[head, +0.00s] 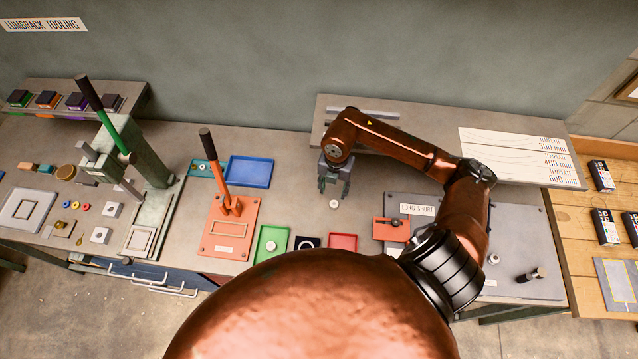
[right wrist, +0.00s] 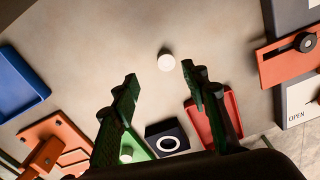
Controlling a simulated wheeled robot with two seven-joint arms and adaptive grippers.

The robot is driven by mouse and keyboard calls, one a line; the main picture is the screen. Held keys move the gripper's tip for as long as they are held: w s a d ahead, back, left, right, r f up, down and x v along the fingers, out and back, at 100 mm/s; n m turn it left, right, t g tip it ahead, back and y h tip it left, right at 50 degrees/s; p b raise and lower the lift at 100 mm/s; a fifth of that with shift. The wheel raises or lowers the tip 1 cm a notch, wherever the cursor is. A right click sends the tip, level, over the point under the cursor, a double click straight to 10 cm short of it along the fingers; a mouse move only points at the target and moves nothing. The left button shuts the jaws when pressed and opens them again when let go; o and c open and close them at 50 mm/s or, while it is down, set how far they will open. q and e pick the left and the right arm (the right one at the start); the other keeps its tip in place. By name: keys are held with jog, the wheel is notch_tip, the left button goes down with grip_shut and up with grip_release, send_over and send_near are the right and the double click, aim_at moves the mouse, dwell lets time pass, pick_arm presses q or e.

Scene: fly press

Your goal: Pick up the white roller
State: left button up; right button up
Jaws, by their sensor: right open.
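The white roller (head: 334,204) is a small pale disc-like piece on the bare grey bench, in the middle of the head view. It also shows in the right wrist view (right wrist: 166,62), beyond the fingertips and roughly midway between them. My right gripper (head: 334,187) is open and empty, above the bench and close to the roller. Its two dark green fingers (right wrist: 159,82) stand apart on either side of the roller's line in the right wrist view, not touching it. My left gripper is not in view.
A green tray (head: 258,246) holding a pale round piece, a dark block with a white ring (head: 307,243) and a red tray (head: 343,236) sit nearer me. A blue tray (head: 249,172) and an orange lever press (head: 229,222) stand left. An orange fixture (head: 391,229) stands right.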

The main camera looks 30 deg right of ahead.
aim_at(334, 203)
jog(key=f, duration=0.1)
jog(key=s+f+p, duration=0.1)
jog(key=f, duration=0.1)
jog(key=s+f, duration=0.1)
jog(key=shift+f+p, duration=0.15)
jog(key=shift+p, duration=0.25)
jog(key=f, duration=0.1)
jog(key=w+f, duration=0.1)
jog(key=shift+w+f, duration=0.3)
jog(key=shift+f, duration=0.05)
jog(key=shift+s+d+f, duration=0.1)
jog(key=shift+s, duration=0.4)
jog(key=shift+w+f, duration=0.1)
jog(key=shift+w, duration=0.15)
jog(key=shift+c, duration=1.2)
jog(key=shift+s, duration=0.15)
jog(key=c, duration=0.6)
jog(key=shift+c, duration=0.6)
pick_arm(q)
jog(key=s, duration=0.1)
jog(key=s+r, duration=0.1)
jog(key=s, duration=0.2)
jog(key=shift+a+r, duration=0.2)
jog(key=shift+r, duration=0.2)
pick_arm(e)
jog(key=shift+c, duration=0.2)
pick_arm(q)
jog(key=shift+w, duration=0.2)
